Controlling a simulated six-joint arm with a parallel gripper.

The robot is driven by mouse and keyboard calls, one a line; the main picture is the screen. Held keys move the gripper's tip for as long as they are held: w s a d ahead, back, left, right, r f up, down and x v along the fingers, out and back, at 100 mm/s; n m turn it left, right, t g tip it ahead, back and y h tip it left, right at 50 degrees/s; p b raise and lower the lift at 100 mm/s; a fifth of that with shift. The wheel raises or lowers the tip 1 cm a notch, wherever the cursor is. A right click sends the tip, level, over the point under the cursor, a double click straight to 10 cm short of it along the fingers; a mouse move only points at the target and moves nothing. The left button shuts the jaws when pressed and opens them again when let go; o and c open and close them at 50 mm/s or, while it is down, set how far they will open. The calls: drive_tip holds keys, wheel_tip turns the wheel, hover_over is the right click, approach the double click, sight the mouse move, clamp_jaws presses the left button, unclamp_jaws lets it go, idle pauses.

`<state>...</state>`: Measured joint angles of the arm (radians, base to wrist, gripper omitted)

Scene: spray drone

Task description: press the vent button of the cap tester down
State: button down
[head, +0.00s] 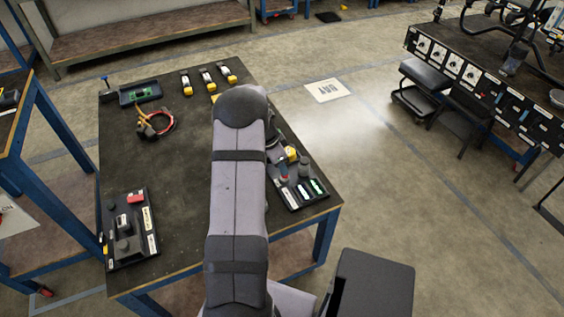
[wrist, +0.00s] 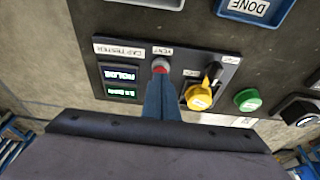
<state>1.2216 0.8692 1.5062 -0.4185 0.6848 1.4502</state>
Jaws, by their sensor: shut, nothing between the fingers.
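The cap tester (wrist: 142,75) is a dark panel with a "CAP TESTER" label and two lit displays. In the head view the cap tester (head: 310,190) lies at the table's right front corner, partly behind my arm. Its vent button (wrist: 161,66) is small and red, beside the "VENT" label. My gripper (wrist: 161,80) is shut and empty, its blue fingertips overlapping the button's near edge. I cannot tell whether they touch it or whether it is pressed.
A green round piece (wrist: 247,100) is further right. A blue "DONE" tray (wrist: 258,9) lies beyond. Another black device (head: 130,230) stands at the table's left front.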

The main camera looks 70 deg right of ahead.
drive_tip(key=shift+f, duration=0.1)
drive_tip(key=shift+f+b, duration=0.85)
drive_tip(key=shift+b, duration=0.1)
drive_tip(key=shift+a+f+b, duration=0.1)
drive_tip(key=shift+f+b, duration=0.1)
drive_tip(key=shift+b, duration=0.15)
drive_tip(key=shift+s+a+f, duration=0.1)
drive_tip(key=shift+a, duration=0.1)
drive_tip(key=shift+d+r+p, duration=0.1)
drive_tip(key=shift+r+p, duration=0.35)
drive_tip(key=shift+r, duration=0.25)
drive_tip(key=d+v, duration=0.1)
drive_tip(key=v, duration=1.2)
drive_tip(key=shift+r, duration=0.4)
drive_tip(key=shift+s, duration=0.15)
